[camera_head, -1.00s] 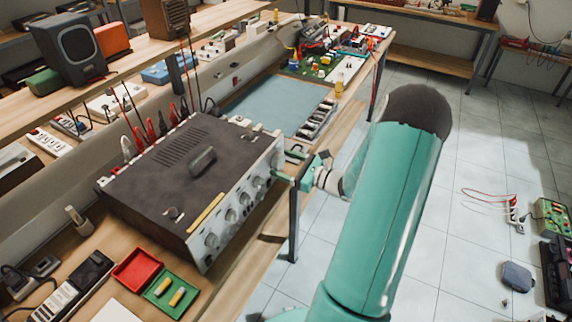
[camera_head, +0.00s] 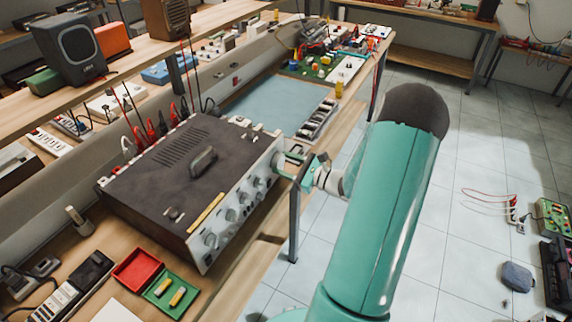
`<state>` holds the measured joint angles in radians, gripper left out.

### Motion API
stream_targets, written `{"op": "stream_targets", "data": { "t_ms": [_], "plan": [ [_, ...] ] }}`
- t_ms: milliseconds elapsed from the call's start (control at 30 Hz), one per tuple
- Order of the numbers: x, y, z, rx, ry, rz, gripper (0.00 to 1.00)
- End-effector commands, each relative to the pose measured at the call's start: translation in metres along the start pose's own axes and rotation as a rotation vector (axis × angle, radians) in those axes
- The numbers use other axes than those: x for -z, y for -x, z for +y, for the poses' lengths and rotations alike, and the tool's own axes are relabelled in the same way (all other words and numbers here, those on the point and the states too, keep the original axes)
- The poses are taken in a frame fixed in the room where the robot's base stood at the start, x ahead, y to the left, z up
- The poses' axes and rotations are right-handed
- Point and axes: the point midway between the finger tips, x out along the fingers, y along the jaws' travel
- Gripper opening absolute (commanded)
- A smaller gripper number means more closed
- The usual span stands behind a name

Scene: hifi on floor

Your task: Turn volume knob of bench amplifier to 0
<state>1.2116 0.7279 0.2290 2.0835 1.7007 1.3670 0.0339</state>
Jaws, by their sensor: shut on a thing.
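The bench amplifier (camera_head: 165,185) is a dark-topped box with a handle and a silver front panel, standing on the wooden bench and facing right. Several round knobs (camera_head: 231,215) run along its front panel. My gripper (camera_head: 283,167) is at the far right end of that panel, its green fingers reaching to the panel from the right. It is shut on a knob there, which the fingers mostly hide. The knob's pointer and scale are too small to read. My green arm (camera_head: 385,210) stands in front, to the right of the bench.
A red and green open box (camera_head: 160,285) and a black device (camera_head: 75,285) lie near the amplifier on the bench. A blue mat (camera_head: 262,105) and a rack (camera_head: 318,119) lie beyond. Speakers (camera_head: 68,48) stand on the shelf.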

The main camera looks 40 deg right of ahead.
Motion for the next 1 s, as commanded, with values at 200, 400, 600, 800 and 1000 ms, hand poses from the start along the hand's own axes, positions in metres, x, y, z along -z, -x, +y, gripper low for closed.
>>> {"op": "stream_targets", "data": {
  "t_ms": [200, 400, 600, 800, 1000],
  "plan": [
    [0.0006, 0.0004, -0.0005, 0.001, 0.180, 0.002, 0.25],
    [0.0004, 0.0004, -0.0008, 0.001, 0.371, 0.002, 0.25],
    [0.0006, 0.0006, -0.0010, -0.001, 0.561, 0.003, 0.25],
    [0.0003, 0.0009, -0.0015, 0.000, 0.747, 0.003, 0.25],
    [-0.0001, 0.0007, -0.0018, 0.000, 0.909, 0.003, 0.25]
  ]
}}
